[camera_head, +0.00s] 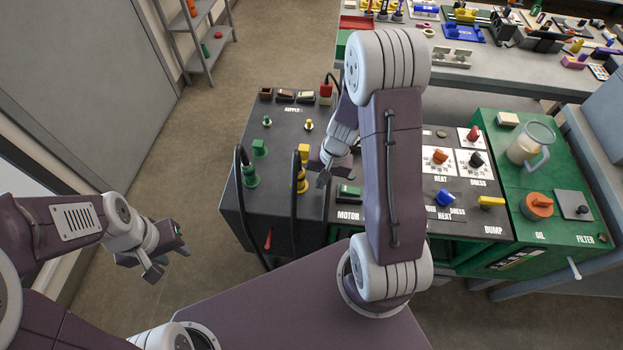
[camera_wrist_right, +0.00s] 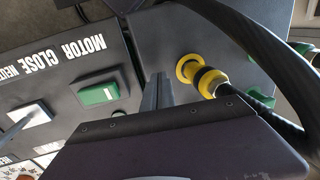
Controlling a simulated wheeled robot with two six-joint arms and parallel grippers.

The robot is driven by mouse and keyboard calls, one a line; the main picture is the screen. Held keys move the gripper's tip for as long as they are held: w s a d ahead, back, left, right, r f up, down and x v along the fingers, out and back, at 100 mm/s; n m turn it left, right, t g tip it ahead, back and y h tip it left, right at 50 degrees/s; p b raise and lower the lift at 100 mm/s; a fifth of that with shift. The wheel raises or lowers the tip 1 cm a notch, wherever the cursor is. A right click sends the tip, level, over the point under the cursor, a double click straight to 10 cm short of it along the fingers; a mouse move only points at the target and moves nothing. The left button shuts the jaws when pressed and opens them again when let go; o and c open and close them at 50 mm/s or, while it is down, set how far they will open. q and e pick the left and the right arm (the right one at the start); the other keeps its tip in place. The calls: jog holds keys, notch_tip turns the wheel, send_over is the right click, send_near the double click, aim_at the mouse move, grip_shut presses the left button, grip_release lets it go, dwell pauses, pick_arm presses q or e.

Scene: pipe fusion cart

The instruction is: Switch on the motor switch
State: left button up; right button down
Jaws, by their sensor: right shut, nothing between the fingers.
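The motor switch is a green rocker (camera_head: 348,191) on the dark cart panel above the MOTOR label. It also shows in the right wrist view as a green rocker (camera_wrist_right: 97,94) beside the MOTOR lettering. Which way it is tipped is hard to tell. My right gripper (camera_head: 321,178) is shut and empty, a little up and left of the switch in the head view. In the right wrist view its fingers (camera_wrist_right: 157,93) are together, between the switch and a yellow plug, apart from the switch. My left gripper (camera_head: 139,266) is open and empty, left of the cart.
A yellow plug (camera_head: 302,182) with a black cable stands close left of my right gripper. A green plug (camera_head: 250,174) with a cable is further left. My right arm covers the panel's middle in the head view.

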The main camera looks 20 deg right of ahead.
jog(key=shift+s+d+r, duration=0.15)
jog(key=shift+s+d, duration=0.3)
jog(key=shift+d, duration=0.2)
